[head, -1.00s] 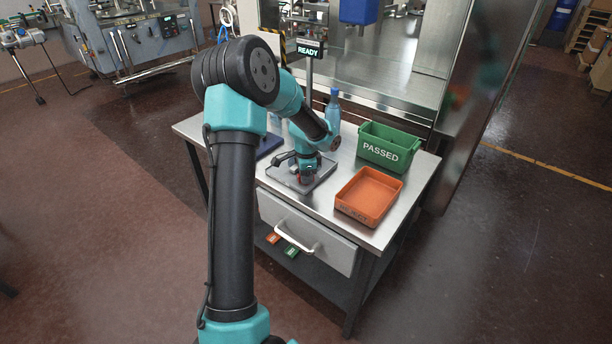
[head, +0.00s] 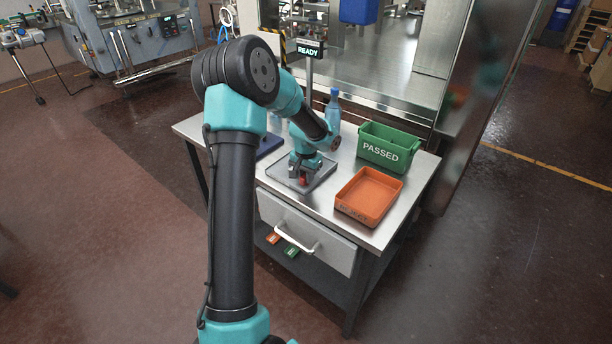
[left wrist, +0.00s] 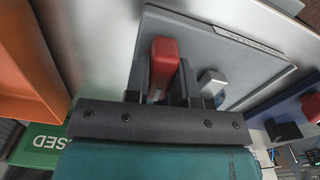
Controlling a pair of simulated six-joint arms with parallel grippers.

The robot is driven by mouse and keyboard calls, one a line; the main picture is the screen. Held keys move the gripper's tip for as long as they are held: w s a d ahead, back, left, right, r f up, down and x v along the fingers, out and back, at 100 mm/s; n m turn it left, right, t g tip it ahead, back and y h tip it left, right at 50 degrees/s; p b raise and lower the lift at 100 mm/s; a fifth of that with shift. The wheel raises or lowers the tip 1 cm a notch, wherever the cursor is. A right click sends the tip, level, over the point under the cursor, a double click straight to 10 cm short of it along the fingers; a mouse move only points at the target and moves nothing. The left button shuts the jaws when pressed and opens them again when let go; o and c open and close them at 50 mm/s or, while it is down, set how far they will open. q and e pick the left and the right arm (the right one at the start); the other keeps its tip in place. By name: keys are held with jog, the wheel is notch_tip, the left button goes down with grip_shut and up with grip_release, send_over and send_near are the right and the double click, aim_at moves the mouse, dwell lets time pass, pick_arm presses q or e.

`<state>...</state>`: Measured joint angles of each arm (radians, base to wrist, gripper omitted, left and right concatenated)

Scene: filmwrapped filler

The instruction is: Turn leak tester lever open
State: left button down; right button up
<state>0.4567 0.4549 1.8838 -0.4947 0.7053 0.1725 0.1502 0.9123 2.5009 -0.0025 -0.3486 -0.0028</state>
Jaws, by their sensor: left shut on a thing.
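The leak tester is a grey flat plate (head: 322,171) on the steel bench in the head view; its grey top (left wrist: 215,50) fills the upper middle of the left wrist view. Its red lever (left wrist: 163,66) stands between my dark fingers in the left wrist view and shows as a small red spot in the head view (head: 303,181). My left gripper (head: 299,174) is low over the tester and shut on the lever. A small metal block (left wrist: 211,82) sits on the tester beside my fingers. My wrist hides part of the tester. My right gripper is out of view.
A green PASSED bin (head: 388,147) and an orange tray (head: 368,197) stand right of the tester. A blue bottle (head: 333,107) is behind it. A post carries a READY display (head: 309,50). A dark blue item (head: 268,145) lies left of the tester.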

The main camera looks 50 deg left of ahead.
pick_arm(q)
jog(key=n, duration=0.3)
jog(key=shift+n, duration=2.3)
jog(key=c, duration=1)
grip_release()
jog(key=shift+o, duration=0.2)
notch_tip(320, 180, up, 18)
jog(key=shift+f, duration=0.25)
